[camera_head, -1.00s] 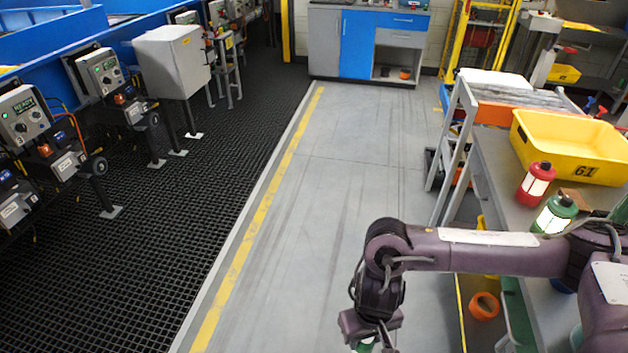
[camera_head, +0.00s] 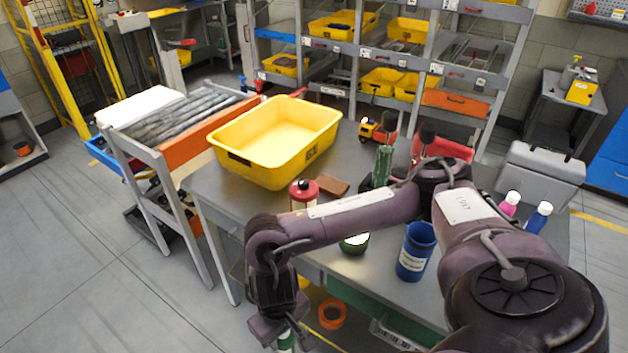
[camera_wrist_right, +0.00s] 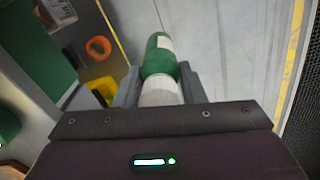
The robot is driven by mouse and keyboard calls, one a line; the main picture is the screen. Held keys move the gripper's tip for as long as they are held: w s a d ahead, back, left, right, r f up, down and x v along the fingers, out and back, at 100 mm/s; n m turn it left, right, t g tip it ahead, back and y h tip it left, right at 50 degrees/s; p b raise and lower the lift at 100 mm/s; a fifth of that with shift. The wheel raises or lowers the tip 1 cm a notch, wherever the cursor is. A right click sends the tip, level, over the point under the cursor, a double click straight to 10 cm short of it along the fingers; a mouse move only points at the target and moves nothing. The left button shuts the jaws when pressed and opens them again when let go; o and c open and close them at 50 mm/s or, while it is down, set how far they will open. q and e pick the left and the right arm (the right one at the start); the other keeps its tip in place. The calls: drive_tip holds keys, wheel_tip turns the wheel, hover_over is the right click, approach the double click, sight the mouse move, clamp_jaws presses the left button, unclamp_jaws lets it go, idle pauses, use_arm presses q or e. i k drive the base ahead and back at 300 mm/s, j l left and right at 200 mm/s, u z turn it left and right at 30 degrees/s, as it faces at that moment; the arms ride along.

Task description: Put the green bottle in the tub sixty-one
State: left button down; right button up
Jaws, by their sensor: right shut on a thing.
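The tub sixty-one is the yellow tub (camera_head: 255,170) on the grey workbench, left of my right arm; its number shows clearly in the earlier head view. My right gripper (camera_head: 282,338) hangs off the bench's left front side, over the floor. In the right wrist view, my right gripper (camera_wrist_right: 160,88) is shut on the green bottle (camera_wrist_right: 159,57), which has white on it. My left gripper is out of view.
On the bench (camera_head: 225,205) stand a red-lidded jar (camera_head: 303,190), a brown block (camera_head: 333,187) and a blue cup (camera_head: 416,252). A green-and-white container (camera_head: 354,243) is partly behind my arm. An orange ring (camera_head: 332,314) lies low beside the bench. Shelves with yellow bins stand behind.

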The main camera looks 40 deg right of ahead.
sight(268, 152)
drive_tip(key=i+j+z, duration=1.45)
drive_tip(key=j, duration=0.3)
drive_tip(key=k+l, duration=0.05)
drive_tip(key=k, duration=0.05)
